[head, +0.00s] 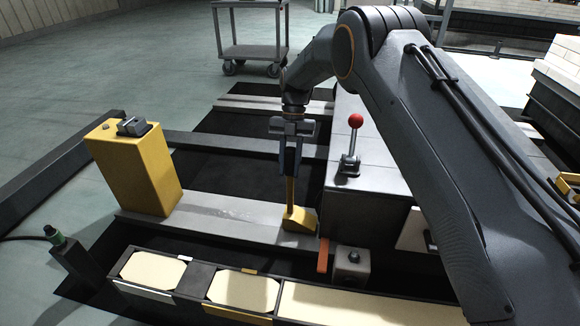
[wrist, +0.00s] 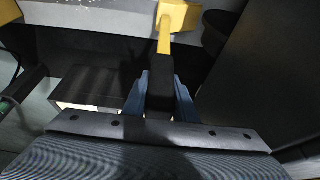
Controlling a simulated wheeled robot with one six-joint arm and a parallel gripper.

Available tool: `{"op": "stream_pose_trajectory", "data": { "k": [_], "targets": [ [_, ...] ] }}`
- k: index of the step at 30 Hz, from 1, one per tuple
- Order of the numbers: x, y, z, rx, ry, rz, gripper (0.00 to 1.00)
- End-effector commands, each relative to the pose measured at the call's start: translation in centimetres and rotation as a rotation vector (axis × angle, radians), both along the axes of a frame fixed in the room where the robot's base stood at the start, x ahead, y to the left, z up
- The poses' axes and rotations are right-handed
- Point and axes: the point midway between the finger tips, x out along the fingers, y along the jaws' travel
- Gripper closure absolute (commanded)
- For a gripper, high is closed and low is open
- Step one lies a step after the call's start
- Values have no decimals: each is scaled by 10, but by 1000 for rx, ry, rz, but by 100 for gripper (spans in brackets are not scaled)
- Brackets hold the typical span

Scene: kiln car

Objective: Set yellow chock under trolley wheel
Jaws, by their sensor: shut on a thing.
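My gripper (head: 289,165) points down beside the grey-topped car (head: 375,160) and is shut on the upright handle of the yellow chock (head: 298,222). The chock's wedge is low at the grey rail (head: 215,215); I cannot tell whether it rests on it. The wrist view shows the blue fingers (wrist: 161,95) around a dark grip, with the yellow chock (wrist: 176,17) beyond. A dark rounded thing (wrist: 217,28), perhaps a wheel, is just right of the chock there. I cannot tell whether they touch. The car's wheels are not clear in the head view.
A yellow post (head: 135,170) stands left of the chock. A red-knobbed lever (head: 353,140) rises from the car's top. In front are a trough with cream slabs (head: 245,290) and an orange tab (head: 323,256). A grey cart (head: 250,50) stands behind on open floor.

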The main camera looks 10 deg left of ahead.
Motion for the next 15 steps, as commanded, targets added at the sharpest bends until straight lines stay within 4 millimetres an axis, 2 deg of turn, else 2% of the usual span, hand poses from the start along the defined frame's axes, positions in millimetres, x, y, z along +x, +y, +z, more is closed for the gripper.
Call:
{"op": "stream_pose_trajectory", "data": {
  "k": [15],
  "targets": [
    [1,1,0,2,-4,0,100]
  ]
}}
